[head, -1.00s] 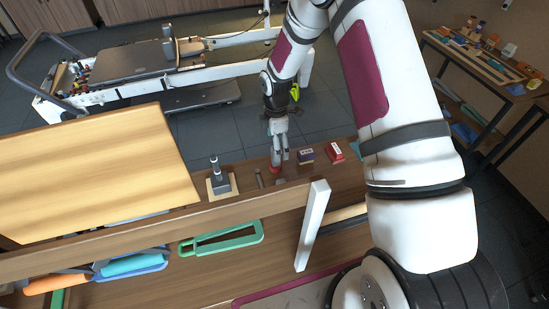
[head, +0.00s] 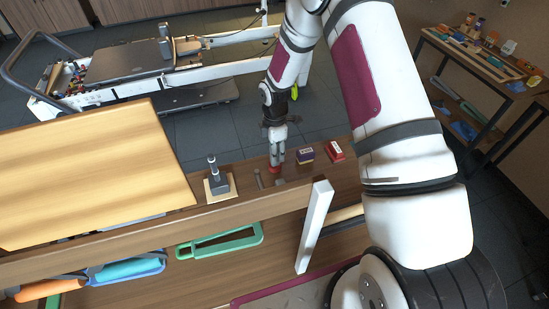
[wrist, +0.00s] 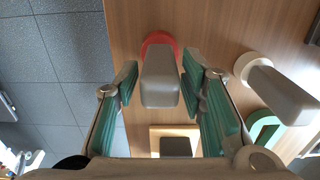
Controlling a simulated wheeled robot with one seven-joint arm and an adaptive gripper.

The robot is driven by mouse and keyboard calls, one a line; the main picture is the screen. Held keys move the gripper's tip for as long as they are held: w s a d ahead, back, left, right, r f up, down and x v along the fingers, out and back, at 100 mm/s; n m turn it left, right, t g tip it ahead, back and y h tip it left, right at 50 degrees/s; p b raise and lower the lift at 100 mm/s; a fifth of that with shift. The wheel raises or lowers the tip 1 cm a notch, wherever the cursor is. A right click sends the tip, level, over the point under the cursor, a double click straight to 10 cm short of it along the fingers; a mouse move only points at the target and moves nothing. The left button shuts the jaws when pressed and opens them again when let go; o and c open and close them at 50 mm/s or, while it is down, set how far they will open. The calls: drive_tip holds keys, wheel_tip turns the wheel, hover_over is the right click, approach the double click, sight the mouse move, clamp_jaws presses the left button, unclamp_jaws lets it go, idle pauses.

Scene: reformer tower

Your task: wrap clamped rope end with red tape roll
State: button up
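My gripper (wrist: 160,88) is open in the wrist view, with teal-padded fingers on either side of a grey upright block (wrist: 160,82). Gaps show between block and pads. A red ring (wrist: 158,40), apparently the red tape roll, shows at the block's far end on the wooden table. In the head view my gripper (head: 276,160) points down over the red roll (head: 273,169), which is mostly hidden. A dark clamp (head: 214,170) stands on a wooden base (head: 228,189) to the left; it also shows low in the wrist view (wrist: 175,147). I cannot make out a rope end.
A second grey block (wrist: 285,95) with a cream ring (wrist: 252,66) stands to the right in the wrist view. A dark blue box (head: 305,155) and a red box (head: 334,150) lie right of my gripper. A white upright bar (head: 314,225) stands in front. A green frame (head: 220,242) lies below.

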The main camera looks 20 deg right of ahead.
clamp_jaws()
drive_tip(key=shift+r+p, duration=0.65)
drive_tip(key=shift+r, duration=2.85)
